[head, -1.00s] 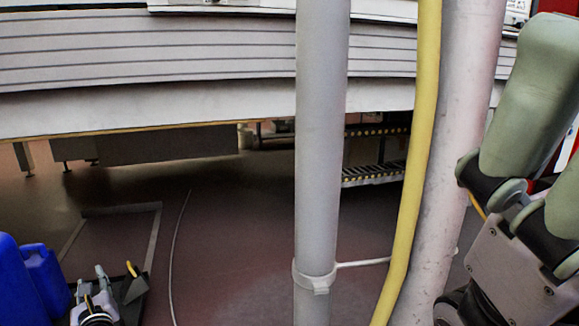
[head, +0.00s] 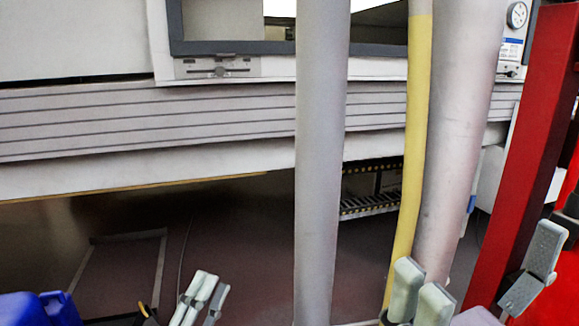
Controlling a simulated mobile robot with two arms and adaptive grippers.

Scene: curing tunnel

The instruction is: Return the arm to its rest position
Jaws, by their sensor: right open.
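My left gripper (head: 203,296) shows at the bottom, left of the grey post, as a cluster of pale fingers close together. Its base is cut off by the frame edge, and I cannot tell whether it is open or shut. My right gripper (head: 482,272) is at the lower right. Two pale green fingers stand in front of the yellow hose and the wide pipe, and another stands apart near the red post. It is open, and nothing shows between its fingers.
A grey post (head: 320,180), a yellow hose (head: 414,120) and a wide pale pipe (head: 463,130) stand in front of the white tunnel housing (head: 150,115). A red post (head: 520,170) is at right, a blue container (head: 40,310) at lower left. Dark floor (head: 240,250) lies beneath the tunnel.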

